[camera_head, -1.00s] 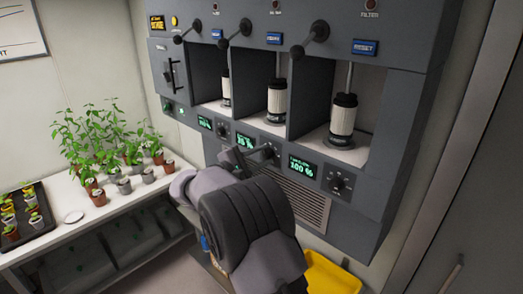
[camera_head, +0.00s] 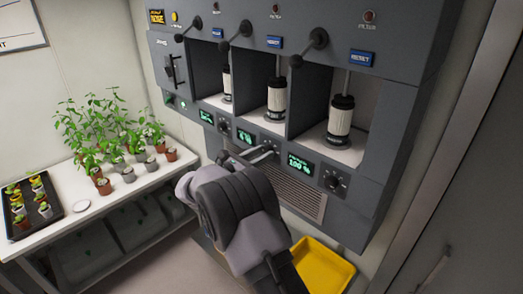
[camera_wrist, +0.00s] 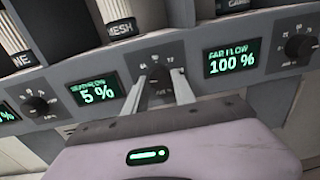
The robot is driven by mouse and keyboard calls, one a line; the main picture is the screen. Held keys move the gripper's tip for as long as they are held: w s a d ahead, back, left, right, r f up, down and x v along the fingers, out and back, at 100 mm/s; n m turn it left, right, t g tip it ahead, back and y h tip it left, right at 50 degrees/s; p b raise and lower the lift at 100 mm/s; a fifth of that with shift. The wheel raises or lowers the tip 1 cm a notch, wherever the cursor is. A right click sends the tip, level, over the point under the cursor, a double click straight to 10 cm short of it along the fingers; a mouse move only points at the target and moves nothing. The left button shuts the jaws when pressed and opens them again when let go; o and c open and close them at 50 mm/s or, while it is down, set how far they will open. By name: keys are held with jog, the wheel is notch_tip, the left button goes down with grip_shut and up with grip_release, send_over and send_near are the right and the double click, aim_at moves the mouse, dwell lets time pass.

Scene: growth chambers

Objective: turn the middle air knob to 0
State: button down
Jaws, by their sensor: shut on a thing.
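The middle air knob (camera_wrist: 158,72) is a dark dial on the grey panel, between two green displays. My gripper (camera_wrist: 160,80) is shut on it, one finger on each side; in the head view my gripper (camera_head: 265,152) reaches up to the panel and mostly hides the knob. The middle display (camera_wrist: 96,92), left of the knob, reads 5 % in the wrist view. The knob's pointer is too small to read.
The right knob (camera_wrist: 298,47) has a display (camera_wrist: 231,60) reading 100 %; the left knob (camera_wrist: 36,106) is also free. Filter cylinders (camera_head: 277,99) stand in the bays above. Potted plants and a tray (camera_head: 34,221) sit on the left bench; a yellow bin (camera_head: 325,268) is below.

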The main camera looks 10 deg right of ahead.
jog(key=shift+n+p, duration=0.4)
jog(key=shift+n, duration=0.6)
jog(key=c, duration=1)
grip_release()
jog(key=shift+c, duration=0.2)
jog(key=b+v, duration=0.2)
jog(key=v, duration=1.5)
jog(key=shift+s+b, duration=0.15)
jog(key=shift+b, duration=0.15)
jog(key=shift+a+f, duration=0.15)
jog(key=shift+f, duration=0.05)
